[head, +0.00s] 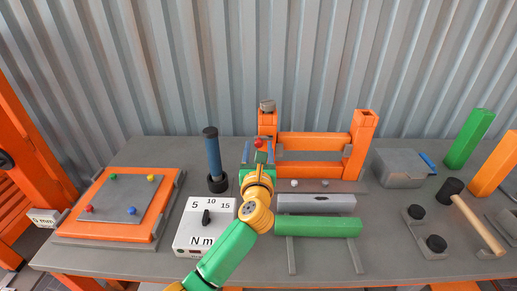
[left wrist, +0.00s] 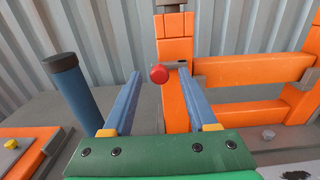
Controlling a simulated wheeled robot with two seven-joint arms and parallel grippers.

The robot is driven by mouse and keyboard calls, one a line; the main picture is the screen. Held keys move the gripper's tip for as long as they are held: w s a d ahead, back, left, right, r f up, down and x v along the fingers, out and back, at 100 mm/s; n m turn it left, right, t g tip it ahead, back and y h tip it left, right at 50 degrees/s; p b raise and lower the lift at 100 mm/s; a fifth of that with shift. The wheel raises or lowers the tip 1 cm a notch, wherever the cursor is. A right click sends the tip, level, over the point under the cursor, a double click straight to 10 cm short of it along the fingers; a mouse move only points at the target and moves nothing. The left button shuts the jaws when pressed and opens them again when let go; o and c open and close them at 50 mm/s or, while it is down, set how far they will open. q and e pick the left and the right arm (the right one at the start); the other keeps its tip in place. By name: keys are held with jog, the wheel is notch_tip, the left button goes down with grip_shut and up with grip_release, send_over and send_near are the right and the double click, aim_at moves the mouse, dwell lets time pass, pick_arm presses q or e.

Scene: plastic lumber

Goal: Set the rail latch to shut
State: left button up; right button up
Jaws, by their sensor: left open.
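The rail latch shows as a red ball knob (head: 258,143) on the left post of a small orange rail frame (head: 315,140). In the left wrist view the red knob (left wrist: 158,75) stands in front of the orange post (left wrist: 177,105), with a grey metal piece just right of it. My left gripper (head: 258,153) is in front of the post, below the knob in the head view. In the left wrist view its two blue fingers (left wrist: 159,80) are open, and the knob appears between their tips. I cannot tell whether they touch it. My right gripper is not in view.
A blue cylinder on a black base (head: 213,160) stands left of my left gripper. A torque box with a dial (head: 205,238), a grey block (head: 318,203) and a green bar (head: 320,227) lie nearer. A grey box (head: 400,169) is right of the frame.

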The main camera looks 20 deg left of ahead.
pick_arm(q)
jog(key=shift+s, duration=0.15)
jog(key=shift+c, duration=1)
jog(key=shift+r, duration=0.1)
grip_shut()
